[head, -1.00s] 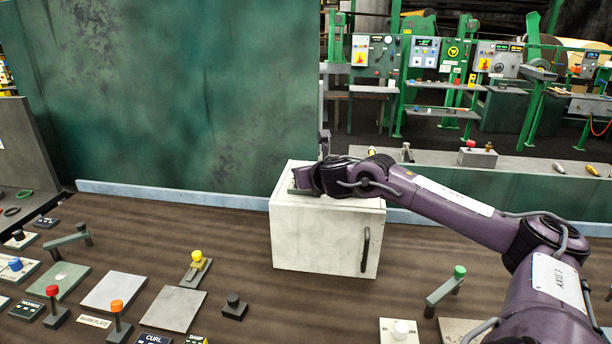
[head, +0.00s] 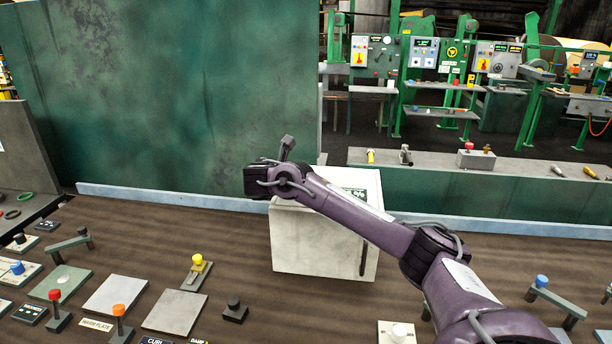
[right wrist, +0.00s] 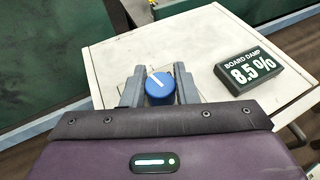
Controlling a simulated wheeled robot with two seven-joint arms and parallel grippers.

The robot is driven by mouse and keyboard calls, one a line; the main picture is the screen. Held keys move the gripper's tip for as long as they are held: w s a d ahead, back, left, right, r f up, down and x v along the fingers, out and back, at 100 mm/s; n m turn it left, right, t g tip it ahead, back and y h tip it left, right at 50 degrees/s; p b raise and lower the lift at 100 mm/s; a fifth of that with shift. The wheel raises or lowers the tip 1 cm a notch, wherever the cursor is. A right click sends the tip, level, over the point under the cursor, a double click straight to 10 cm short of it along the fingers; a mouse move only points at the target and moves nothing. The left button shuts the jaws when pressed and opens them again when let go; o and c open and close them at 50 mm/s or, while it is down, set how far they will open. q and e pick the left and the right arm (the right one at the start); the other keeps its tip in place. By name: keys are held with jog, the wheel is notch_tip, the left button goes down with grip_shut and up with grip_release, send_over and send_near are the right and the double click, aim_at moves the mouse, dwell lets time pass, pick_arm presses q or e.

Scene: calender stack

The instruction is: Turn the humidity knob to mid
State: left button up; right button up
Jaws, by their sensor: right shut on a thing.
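A blue round knob (right wrist: 160,88) with a white pointer line stands on top of a white cabinet (head: 315,245). In the right wrist view its pointer slants toward the upper left. My right gripper (right wrist: 158,84) is shut on the knob, with one grey finger on each side. A dark display (right wrist: 261,72) beside the knob reads "BOARD DAMP 8.5 %"; it also shows partly in the head view behind my right arm. The knob and the fingertips are hidden by the arm in the head view. No knob scale is readable. My left gripper is not in view.
A green wall (head: 180,100) rises behind the cabinet. A yellow-topped lever (head: 197,261), a black knob (head: 234,309), grey plates and other levers stand on the brown bench at left. A blue-topped lever (head: 553,297) and a white knob (head: 399,331) stand at right.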

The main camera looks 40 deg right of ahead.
jog(key=m+g+p, duration=0.1)
jog(key=m+g, duration=0.1)
jog(key=g, duration=0.1)
jog(key=shift+r+m, duration=0.15)
jog(key=shift+m, duration=0.25)
jog(key=shift+m+g+p, duration=0.45)
jog(key=shift+m+g, duration=0.45)
jog(key=shift+g, duration=0.3)
jog(key=shift+f+m+g, duration=0.2)
jog(key=shift+m+g, duration=0.5)
jog(key=shift+g, duration=0.1)
jog(key=shift+m+g+y+b, duration=0.3)
jog(key=shift+m+g+b, duration=0.3)
jog(key=shift+m+g, duration=0.6)
jog(key=shift+g, duration=0.2)
jog(key=o, duration=1)
jog(key=shift+s, duration=0.1)
jog(key=shift+r+y, duration=0.1)
jog(key=shift+y, duration=0.2)
